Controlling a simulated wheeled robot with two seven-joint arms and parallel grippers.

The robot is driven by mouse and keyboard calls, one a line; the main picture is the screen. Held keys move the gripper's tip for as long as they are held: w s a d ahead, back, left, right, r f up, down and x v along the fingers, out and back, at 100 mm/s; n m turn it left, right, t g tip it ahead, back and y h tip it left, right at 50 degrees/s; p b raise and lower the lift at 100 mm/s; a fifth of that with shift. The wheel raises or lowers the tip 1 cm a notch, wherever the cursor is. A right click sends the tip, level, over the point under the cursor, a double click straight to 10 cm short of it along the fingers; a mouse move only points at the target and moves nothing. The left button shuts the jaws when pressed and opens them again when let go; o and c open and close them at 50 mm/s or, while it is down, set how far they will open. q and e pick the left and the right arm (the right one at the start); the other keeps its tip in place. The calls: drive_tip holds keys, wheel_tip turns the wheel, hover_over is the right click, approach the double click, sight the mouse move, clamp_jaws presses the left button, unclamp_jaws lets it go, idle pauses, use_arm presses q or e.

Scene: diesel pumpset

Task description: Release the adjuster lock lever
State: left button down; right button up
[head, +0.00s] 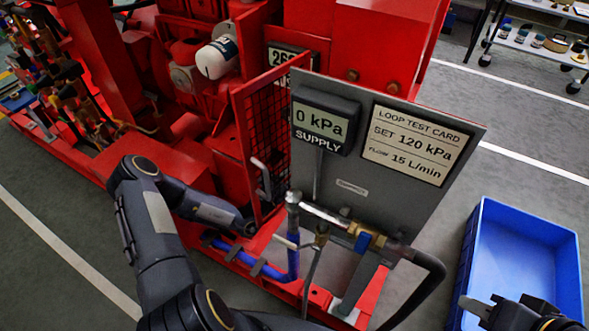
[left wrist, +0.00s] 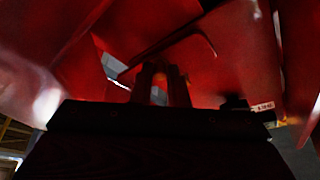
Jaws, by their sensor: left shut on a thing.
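My left arm reaches in from the bottom left and its wrist ends beside the red mesh guard (head: 272,135). In the head view its fingers are hidden behind the guard's lower part. In the left wrist view my left gripper (left wrist: 162,82) shows in dim light. Its two fingers are close together, shut on a small orange-brown piece (left wrist: 160,76), which looks to be the adjuster lock lever. Its full shape is too dark to make out. My right gripper (head: 505,308) is at the bottom right, over the blue bin's near part; its jaw gap is unclear.
A grey panel (head: 400,205) carries a 0 kPa supply gauge (head: 324,120) and a loop test card (head: 418,145). A blue bin (head: 525,250) stands on the floor at right. Red engine parts crowd the left wrist.

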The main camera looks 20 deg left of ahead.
use_arm(q)
drive_tip(key=shift+d, duration=0.1)
drive_tip(key=c, duration=1.4)
unclamp_jaws()
drive_tip(key=shift+s, duration=0.1)
drive_tip(key=v, duration=0.7)
drive_tip(key=shift+s+p, duration=0.3)
drive_tip(key=shift+p, duration=0.15)
drive_tip(key=shift+f, duration=0.15)
